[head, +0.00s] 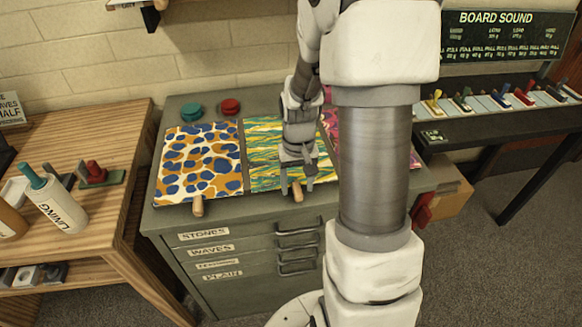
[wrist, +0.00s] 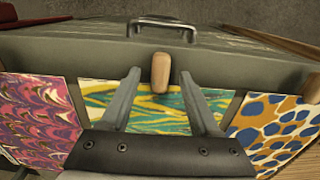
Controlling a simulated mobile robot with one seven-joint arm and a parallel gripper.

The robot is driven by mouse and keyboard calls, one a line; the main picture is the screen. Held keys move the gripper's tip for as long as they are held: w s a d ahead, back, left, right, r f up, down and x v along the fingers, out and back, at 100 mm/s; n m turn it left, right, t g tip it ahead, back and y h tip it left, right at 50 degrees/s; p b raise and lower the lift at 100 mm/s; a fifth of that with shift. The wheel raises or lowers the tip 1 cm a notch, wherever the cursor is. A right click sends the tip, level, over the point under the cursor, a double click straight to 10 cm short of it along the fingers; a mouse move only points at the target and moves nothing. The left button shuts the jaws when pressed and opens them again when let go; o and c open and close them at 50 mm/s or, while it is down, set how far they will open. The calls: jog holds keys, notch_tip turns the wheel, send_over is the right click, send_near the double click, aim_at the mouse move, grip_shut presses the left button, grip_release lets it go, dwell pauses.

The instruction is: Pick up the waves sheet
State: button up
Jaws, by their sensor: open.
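The waves sheet (head: 264,146), with green, yellow and teal wavy bands, lies in the middle of the grey cabinet top. A wooden peg-like handle (head: 297,191) sits at its front edge. My gripper (head: 297,181) is above the front part of the sheet, with open jaws and nothing between them. In the wrist view my gripper (wrist: 163,88) has its two fingers spread to either side of the wooden handle (wrist: 160,73), which appears just beyond the fingertips. The waves sheet (wrist: 150,108) shows between the fingers. My arm hides its right part in the head view.
The stones sheet (head: 198,163), orange with blue spots, lies left of the waves sheet. A pink and purple sheet (wrist: 36,117) lies on the other side. Green (head: 191,112) and red (head: 230,106) round objects stand behind. The labelled drawers (head: 215,248) are below. A wooden bench (head: 85,165) stands left.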

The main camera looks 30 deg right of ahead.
grip_shut()
jog(key=shift+r, duration=0.1)
dwell(0.3)
